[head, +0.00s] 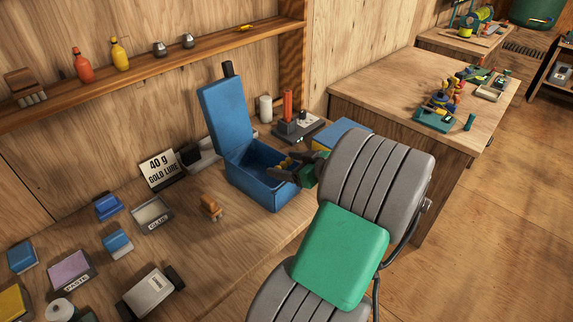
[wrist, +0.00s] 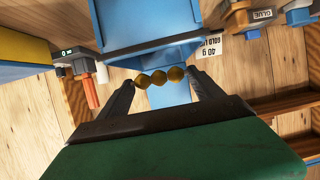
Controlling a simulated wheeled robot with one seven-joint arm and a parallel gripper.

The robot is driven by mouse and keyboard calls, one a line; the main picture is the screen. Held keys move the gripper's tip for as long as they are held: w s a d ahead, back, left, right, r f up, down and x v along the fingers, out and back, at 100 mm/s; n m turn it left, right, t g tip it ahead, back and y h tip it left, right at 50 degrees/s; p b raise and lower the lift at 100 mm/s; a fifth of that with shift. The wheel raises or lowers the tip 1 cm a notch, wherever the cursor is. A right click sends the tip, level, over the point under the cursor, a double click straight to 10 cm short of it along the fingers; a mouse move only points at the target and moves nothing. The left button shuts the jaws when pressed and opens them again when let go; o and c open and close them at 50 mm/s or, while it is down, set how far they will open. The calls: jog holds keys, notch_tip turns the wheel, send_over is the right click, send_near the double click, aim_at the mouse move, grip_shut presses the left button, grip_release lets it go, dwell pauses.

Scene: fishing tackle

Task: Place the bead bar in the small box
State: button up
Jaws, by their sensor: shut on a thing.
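The bead bar (wrist: 158,77), a row of gold beads, sits between the fingertips of my gripper (wrist: 160,80) in the wrist view. My gripper (head: 283,174) is shut on it. In the head view they are over the right side of a blue box (head: 262,192) with its lid (head: 226,115) standing open. The bar is small and partly hidden by the fingers there. In the wrist view the blue box (wrist: 150,22) lies just beyond the beads. I cannot tell the bar's exact height against the rim.
A scale with an orange-red post (head: 288,108) stands behind the box. A blue and yellow box (head: 343,138) is partly hidden behind my arm. A gold lure sign (head: 162,169), a brown block (head: 211,208) and several small trays are at left.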

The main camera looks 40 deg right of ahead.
jog(key=shift+f, duration=0.5)
jog(key=shift+f+b, duration=0.4)
jog(key=shift+b, duration=0.15)
jog(key=shift+f, duration=0.2)
jog(key=o, duration=1.4)
jog(key=shift+c, duration=0.2)
jog(key=shift+r, duration=0.15)
